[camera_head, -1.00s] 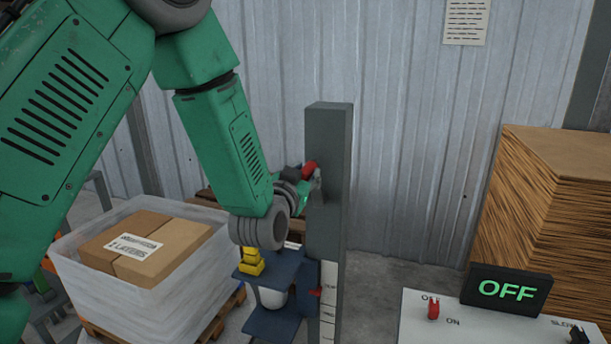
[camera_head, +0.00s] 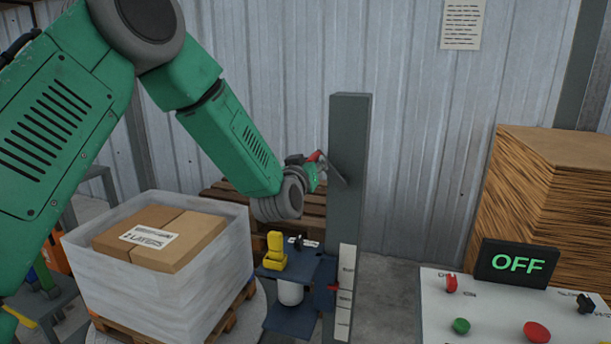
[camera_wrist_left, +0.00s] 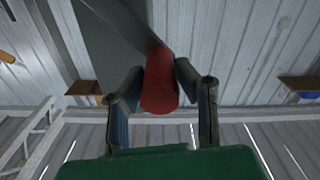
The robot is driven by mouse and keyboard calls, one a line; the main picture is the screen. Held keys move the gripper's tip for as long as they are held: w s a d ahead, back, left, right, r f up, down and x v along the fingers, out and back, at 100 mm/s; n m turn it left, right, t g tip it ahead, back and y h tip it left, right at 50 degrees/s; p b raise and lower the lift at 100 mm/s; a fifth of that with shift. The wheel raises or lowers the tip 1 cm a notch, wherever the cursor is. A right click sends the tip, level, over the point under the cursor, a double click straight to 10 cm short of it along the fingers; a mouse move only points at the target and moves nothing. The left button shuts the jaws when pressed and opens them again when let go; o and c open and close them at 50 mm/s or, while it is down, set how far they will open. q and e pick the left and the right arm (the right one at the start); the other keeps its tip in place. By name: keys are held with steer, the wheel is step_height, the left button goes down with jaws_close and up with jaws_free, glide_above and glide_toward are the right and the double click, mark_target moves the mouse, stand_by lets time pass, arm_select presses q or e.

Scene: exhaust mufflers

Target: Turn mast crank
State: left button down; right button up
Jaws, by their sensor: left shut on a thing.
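The grey mast (camera_head: 347,200) stands upright in the middle of the head view, with a scale strip and a red pointer low on its side. The crank is a dark flat arm (camera_head: 334,172) on the mast with a red handle (camera_head: 316,156). My left gripper (camera_head: 318,165) is at the handle, beside the mast. In the left wrist view the red handle (camera_wrist_left: 159,82) sits between the two fingers, and the crank arm (camera_wrist_left: 125,22) runs up and left from it. The left gripper is shut on the handle. My right gripper is not in view.
A box wrapped in film (camera_head: 160,270) stands on a pallet to the left. A blue carriage (camera_head: 290,268) with a yellow part is beside the mast. A control panel (camera_head: 440,310) with an OFF display (camera_head: 515,263) and stacked cardboard (camera_head: 550,190) are right.

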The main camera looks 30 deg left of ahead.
arm_select(q)
steer(key=a+f+n+b, duration=0.3)
steer(key=f+n+b, duration=0.7)
steer(key=n+b, duration=0.3)
steer(key=w+d+f+n+b, duration=0.1)
steer(key=d+f+n+b, duration=0.6)
steer(key=n+b, duration=0.7)
steer(key=shift+w+d+f+b, duration=0.25)
steer(key=shift+d+b, duration=0.8)
steer(key=shift+b, duration=1.1)
steer(key=shift+r, duration=0.15)
